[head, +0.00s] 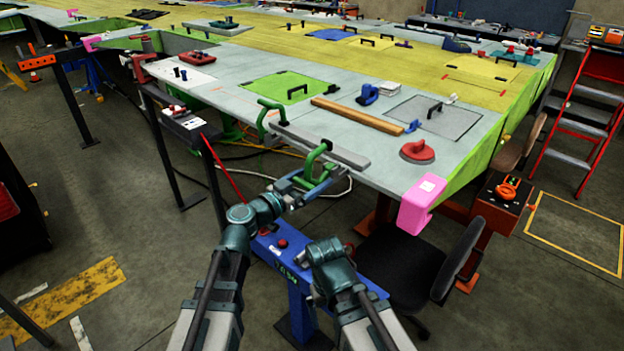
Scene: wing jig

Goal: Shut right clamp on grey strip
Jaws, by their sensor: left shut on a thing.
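The grey strip (342,152) lies along the near edge of the wing panel. The right clamp (314,155), a green C-shaped one, sits at the edge over the strip's middle. Its lower part hangs below the edge by my left gripper. I cannot tell whether its jaw presses on the strip. A second green clamp (265,113) stands at the strip's left end. My left gripper (312,184) is shut on the lower part of the right clamp, partly hiding it. My right arm is low in front; its fingers do not show.
A wooden bar (357,115), a red suction cup (417,151) and a blue tool (367,95) lie on the panel. A pink corner block (421,204) is at its near corner. A blue stand (297,303) and a black chair (405,266) are below.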

